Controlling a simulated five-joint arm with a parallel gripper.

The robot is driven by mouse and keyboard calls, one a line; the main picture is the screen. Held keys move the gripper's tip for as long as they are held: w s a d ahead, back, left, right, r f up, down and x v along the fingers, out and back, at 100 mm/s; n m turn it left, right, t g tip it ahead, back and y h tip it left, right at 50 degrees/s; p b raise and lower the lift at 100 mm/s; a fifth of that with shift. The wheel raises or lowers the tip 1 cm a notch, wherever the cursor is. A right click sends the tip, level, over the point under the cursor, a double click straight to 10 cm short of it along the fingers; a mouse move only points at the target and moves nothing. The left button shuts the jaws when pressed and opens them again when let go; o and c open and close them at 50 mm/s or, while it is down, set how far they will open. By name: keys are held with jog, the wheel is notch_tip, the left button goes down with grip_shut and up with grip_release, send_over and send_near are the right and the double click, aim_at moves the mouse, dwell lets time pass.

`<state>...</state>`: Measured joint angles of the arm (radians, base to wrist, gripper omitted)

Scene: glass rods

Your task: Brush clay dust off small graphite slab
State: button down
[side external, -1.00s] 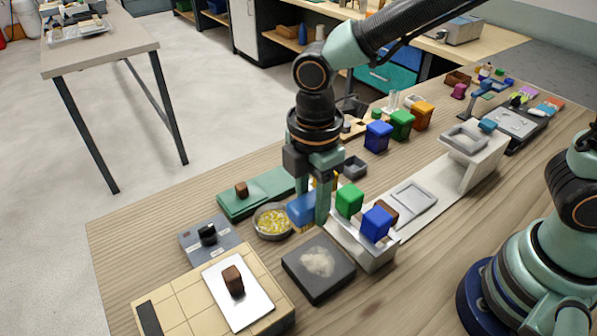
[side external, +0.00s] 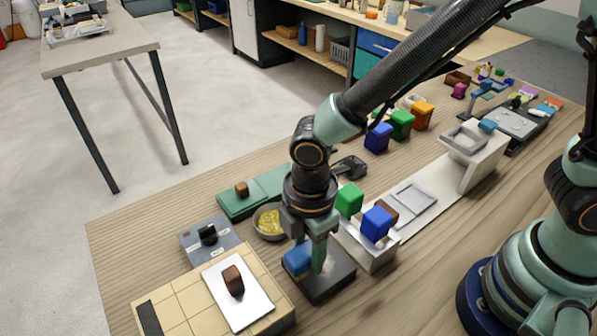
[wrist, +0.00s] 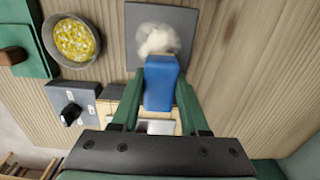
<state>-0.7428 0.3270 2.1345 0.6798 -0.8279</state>
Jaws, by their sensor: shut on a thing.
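The small graphite slab (side external: 331,284) is a dark square plate lying on the table, largely hidden by my gripper in the side view. In the wrist view the slab (wrist: 189,22) carries a pale heap of clay dust (wrist: 157,39). My gripper (side external: 308,262) is shut on a blue block-shaped brush (side external: 298,257), which also shows between the fingers in the wrist view (wrist: 160,84). The brush is over the slab, with its far end at the edge of the dust in the wrist view. I cannot tell whether it touches the slab.
A bowl of yellow bits (side external: 268,222) stands close behind my gripper. A tan tiled board (side external: 180,297) with a white plate and brown block lies front left. A white stand (side external: 375,257) with green and blue cubes is close on the right.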

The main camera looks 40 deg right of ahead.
aim_at(333, 251)
jog(key=shift+f, duration=0.85)
jog(key=shift+d+f, duration=0.5)
jog(key=shift+d, duration=2.8)
jog(key=shift+a, duration=3.1)
jog(key=shift+w+a, duration=0.15)
jog(key=shift+a, duration=0.1)
jog(key=shift+w+d, duration=0.15)
jog(key=shift+w, duration=0.2)
jog(key=shift+s+d, duration=0.1)
jog(key=shift+d, duration=3.15)
jog(key=shift+a, duration=3.45)
jog(key=shift+d+r, duration=0.1)
jog(key=shift+r, duration=3.95)
jog(key=shift+d, duration=0.1)
